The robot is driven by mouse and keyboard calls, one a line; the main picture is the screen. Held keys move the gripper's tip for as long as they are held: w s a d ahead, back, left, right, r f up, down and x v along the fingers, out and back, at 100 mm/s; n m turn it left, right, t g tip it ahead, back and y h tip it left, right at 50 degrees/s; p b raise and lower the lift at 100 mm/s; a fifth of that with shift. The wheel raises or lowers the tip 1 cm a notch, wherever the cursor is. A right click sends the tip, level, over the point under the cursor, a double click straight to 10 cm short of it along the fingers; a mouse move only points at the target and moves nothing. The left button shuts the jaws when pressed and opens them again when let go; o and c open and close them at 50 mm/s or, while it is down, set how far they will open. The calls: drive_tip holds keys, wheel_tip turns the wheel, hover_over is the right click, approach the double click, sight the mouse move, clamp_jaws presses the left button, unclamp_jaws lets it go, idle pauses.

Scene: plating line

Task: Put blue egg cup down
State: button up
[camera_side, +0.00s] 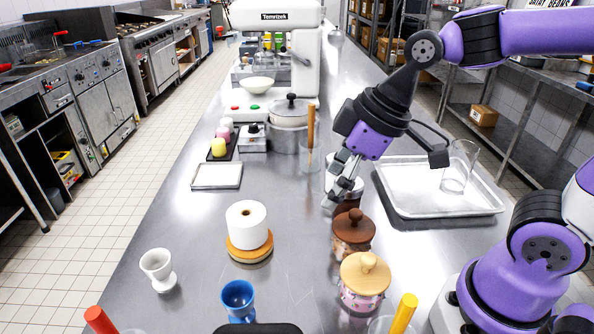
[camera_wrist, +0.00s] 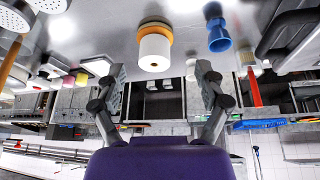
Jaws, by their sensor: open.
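The blue egg cup (camera_side: 238,299) stands upright on the steel counter near the front edge of the side view. Its base is partly hidden by a dark object at the bottom of the picture. In the wrist view the blue egg cup (camera_wrist: 218,38) appears at the upper right, apart from my fingers. My gripper (camera_side: 343,192) is over the middle of the counter, well away from the blue egg cup. In the wrist view my gripper (camera_wrist: 160,74) has its two fingers spread with nothing held between them.
A white egg cup (camera_side: 157,268) stands left of a white roll (camera_side: 246,224) on a round wooden stand. Lidded jars (camera_side: 365,282) stand below my gripper to the right. A metal tray (camera_side: 410,202) holds a clear glass (camera_side: 459,166). The counter between roll and jars is clear.

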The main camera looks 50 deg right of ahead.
drive_tip(key=s+d+r+m+t+h, duration=0.1)
drive_tip(key=s+d+m+h, duration=0.1)
drive_tip(key=s+d+m, duration=0.2)
drive_tip(key=d+m, duration=0.2)
drive_tip(key=shift+s+m, duration=0.15)
drive_tip(key=shift+m, duration=0.15)
idle(0.8)
